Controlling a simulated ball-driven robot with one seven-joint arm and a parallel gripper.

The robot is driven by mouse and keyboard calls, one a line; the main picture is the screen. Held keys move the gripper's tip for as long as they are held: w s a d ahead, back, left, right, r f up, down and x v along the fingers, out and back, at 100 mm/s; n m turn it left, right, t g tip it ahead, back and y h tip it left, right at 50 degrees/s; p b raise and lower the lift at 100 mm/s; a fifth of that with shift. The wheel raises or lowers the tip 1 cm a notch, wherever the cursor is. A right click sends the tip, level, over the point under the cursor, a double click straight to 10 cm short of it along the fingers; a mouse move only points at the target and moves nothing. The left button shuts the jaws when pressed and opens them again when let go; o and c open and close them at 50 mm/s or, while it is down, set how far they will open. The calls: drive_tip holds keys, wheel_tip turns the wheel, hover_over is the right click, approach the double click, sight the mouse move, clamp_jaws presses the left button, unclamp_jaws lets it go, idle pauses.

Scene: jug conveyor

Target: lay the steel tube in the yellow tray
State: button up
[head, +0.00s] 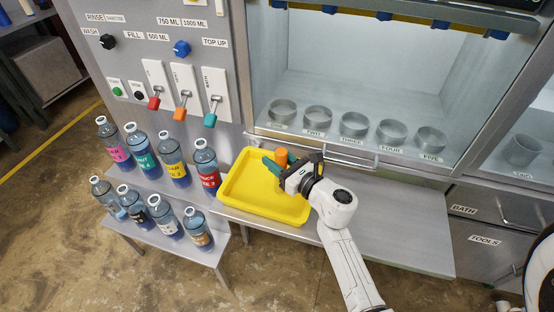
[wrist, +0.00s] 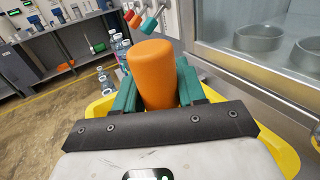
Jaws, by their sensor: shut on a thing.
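The yellow tray (head: 250,196) lies on the grey shelf in the middle of the head view, and its inside looks empty where I see it. My gripper (head: 276,165) is over the tray's back right part. Its green fingers are shut on an orange cylinder (head: 281,156). In the wrist view the orange cylinder (wrist: 153,72) stands up between the two fingers, with parts of the yellow tray (wrist: 277,147) below. Its lower end is hidden, and I cannot tell whether it touches the tray. I see no bare steel tube outside the gripper.
Several labelled bottles (head: 173,170) stand on stepped shelves left of the tray. Behind is a panel with coloured levers (head: 183,113). Several steel rings (head: 317,118) stand in the cabinet, with a handle bar (head: 330,158) close behind my gripper. The shelf (head: 400,225) to the right is clear.

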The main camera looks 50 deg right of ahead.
drive_tip(key=shift+f, duration=0.15)
drive_tip(key=o, duration=1.1)
drive_tip(key=shift+r, duration=0.2)
drive_tip(key=shift+s+f, duration=0.15)
drive_tip(key=shift+s, duration=0.25)
drive_tip(key=s, duration=0.3)
drive_tip(key=s+a+b, duration=0.1)
drive_tip(key=s, duration=0.7)
drive_tip(key=shift+a+b, duration=0.3)
drive_tip(key=shift+a, duration=0.1)
